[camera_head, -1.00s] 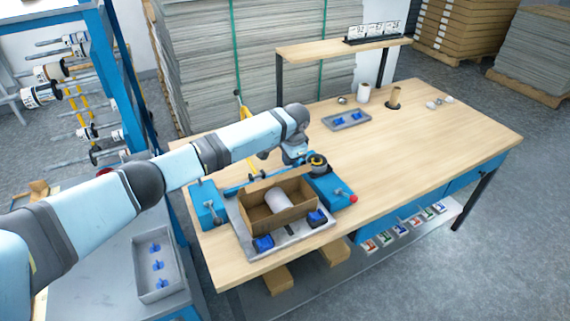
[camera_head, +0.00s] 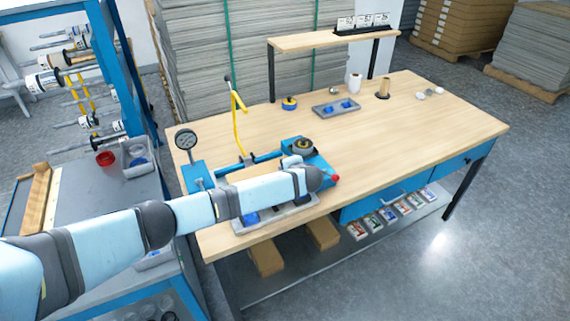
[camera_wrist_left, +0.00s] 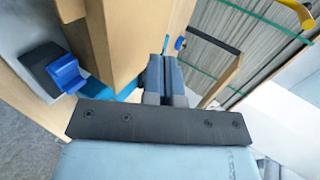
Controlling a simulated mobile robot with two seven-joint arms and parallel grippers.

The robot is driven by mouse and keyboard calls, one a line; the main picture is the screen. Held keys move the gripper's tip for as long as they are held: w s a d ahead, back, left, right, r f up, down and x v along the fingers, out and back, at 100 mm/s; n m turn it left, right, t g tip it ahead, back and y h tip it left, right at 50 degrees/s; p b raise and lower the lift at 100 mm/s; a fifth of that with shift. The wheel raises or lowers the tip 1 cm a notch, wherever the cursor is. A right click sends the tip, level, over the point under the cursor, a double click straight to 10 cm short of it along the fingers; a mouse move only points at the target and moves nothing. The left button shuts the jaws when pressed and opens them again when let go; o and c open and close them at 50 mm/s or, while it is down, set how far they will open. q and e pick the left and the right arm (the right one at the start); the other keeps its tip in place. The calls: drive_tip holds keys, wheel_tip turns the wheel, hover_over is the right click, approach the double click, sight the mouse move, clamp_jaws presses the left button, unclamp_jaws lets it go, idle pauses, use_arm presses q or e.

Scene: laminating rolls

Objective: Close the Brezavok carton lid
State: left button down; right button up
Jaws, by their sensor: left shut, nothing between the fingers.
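The brown cardboard carton is mostly hidden behind my left arm in the head view. In the left wrist view its cardboard (camera_wrist_left: 112,38) rises close to the fingers, on the left. I cannot tell from these views how far its lid is turned. The carton's grey base plate (camera_head: 291,216) shows below my arm in the head view. My left gripper (camera_wrist_left: 162,62) is shut and empty beside the cardboard; whether it touches it I cannot tell. My right gripper is not in view.
A blue clamp (camera_wrist_left: 66,73) stands beside the carton. A blue unit with a black ring (camera_head: 300,147) and a red knob (camera_head: 335,178) lies behind my wrist. The table's right half is mostly clear.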

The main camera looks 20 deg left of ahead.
use_arm(q)
drive_tip(key=shift+s+d+f+t+y, duration=0.15)
drive_tip(key=shift+f+t+y, duration=0.15)
drive_tip(key=shift+f, duration=0.45)
drive_tip(key=shift+s+d+f+t+y+b, duration=0.1)
drive_tip(key=shift+f+t+y+b, duration=0.1)
drive_tip(key=shift+f+b, duration=0.35)
drive_tip(key=shift+s+d+f+t+y+b, duration=0.1)
drive_tip(key=shift+f+t+y+b, duration=0.1)
drive_tip(key=shift+f+b, duration=0.35)
drive_tip(key=shift+w+a, duration=0.1)
